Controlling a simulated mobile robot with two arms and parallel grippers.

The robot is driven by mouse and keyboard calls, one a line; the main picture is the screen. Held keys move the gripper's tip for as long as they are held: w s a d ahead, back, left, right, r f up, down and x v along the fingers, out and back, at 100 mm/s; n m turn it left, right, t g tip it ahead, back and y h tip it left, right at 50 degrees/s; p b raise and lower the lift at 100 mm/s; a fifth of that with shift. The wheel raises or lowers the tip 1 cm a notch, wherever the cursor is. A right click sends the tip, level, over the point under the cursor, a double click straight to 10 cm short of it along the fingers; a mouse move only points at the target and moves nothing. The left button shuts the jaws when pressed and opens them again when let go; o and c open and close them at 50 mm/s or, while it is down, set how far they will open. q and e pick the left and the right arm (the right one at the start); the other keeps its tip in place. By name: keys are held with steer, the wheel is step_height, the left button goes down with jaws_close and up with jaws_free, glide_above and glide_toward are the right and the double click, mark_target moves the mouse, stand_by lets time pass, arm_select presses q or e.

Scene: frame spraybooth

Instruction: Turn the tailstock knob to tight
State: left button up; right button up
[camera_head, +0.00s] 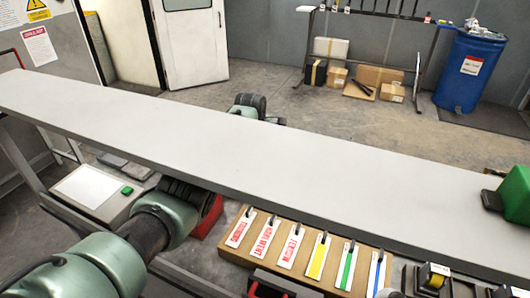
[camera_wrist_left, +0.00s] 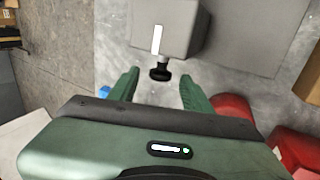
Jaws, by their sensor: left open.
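The tailstock knob (camera_wrist_left: 160,73) is small and black in the left wrist view. It sticks out on a short stem from a grey block (camera_wrist_left: 180,28) with a white mark on it. My left gripper (camera_wrist_left: 158,80) is open, its two green fingers one on each side of the knob. A gap shows between the knob and each finger, and nothing is held. I cannot tell whether the knob is tight or loose. My right gripper is in neither view.
The long grey beam (camera_head: 250,145) crosses the head view above my left arm. Below it are a wooden board (camera_head: 292,270) with several coloured tags and a pale box (camera_head: 88,188) with a green button. A green block (camera_head: 516,195) is at the right edge. Floor beyond is mostly clear.

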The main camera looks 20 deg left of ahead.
arm_select(q)
steer(key=shift+w+d+f, duration=0.2)
steer(key=shift+w+f, duration=0.1)
steer(key=shift+f, duration=0.3)
steer(key=shift+a+f, duration=0.1)
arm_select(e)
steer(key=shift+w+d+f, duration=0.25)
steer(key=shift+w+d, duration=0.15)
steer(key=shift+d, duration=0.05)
